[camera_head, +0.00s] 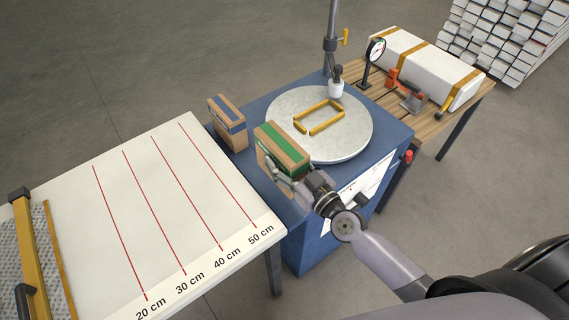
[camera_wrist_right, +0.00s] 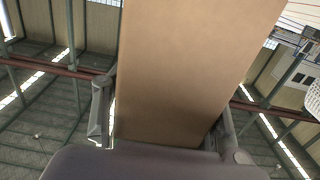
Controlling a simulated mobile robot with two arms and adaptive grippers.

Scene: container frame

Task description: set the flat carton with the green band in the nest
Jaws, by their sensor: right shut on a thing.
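The flat carton with the green band (camera_head: 282,143) is brown cardboard, in the middle of the head view, above the near left part of the blue stand. My right gripper (camera_head: 280,178) is shut on it from the near side. In the right wrist view the carton (camera_wrist_right: 190,75) fills the middle as a plain brown face between the two fingers (camera_wrist_right: 165,125). The nest, a yellow rectangular frame (camera_head: 319,117), lies empty on the round grey disc (camera_head: 350,148). The carton is to the left of the nest, apart from it. My left gripper is not in view.
A carton with a blue band (camera_head: 229,121) stands at the stand's left corner. A post (camera_head: 331,45) with a white-tipped tool (camera_head: 336,88) rises behind the disc. A wooden table (camera_head: 432,122) holds a dial gauge (camera_head: 375,50) and a long white package (camera_head: 425,65). A marked table (camera_head: 130,220) is left.

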